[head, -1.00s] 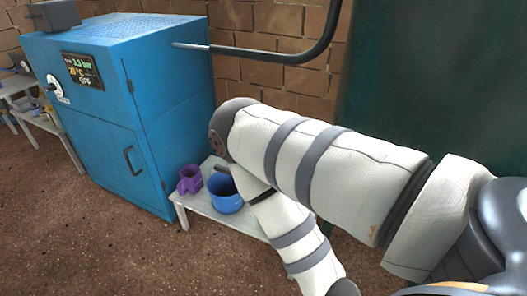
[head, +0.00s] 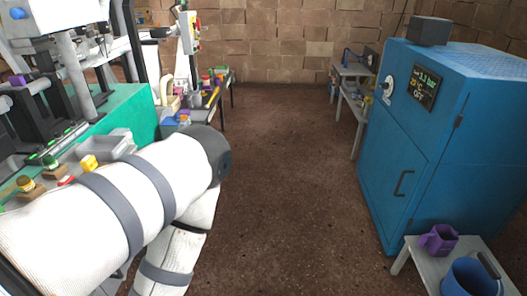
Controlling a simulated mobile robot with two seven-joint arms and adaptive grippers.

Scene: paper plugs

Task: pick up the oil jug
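A small purple jug (head: 440,239) with a handle stands upright on a low light-grey table at the lower right; it may be the oil jug, but I see no label. My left arm reaches in from the lower left in front of the green machine, bent at the elbow, far from the purple jug. Its gripper is outside the picture. My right arm and gripper are not in view.
A blue bucket (head: 468,280) stands beside the purple jug on the low table (head: 425,262). A tall blue cabinet (head: 405,150) is behind them. A green machine (head: 120,113) fills the left. Cluttered tables line the back left. The brown floor (head: 285,180) between is clear.

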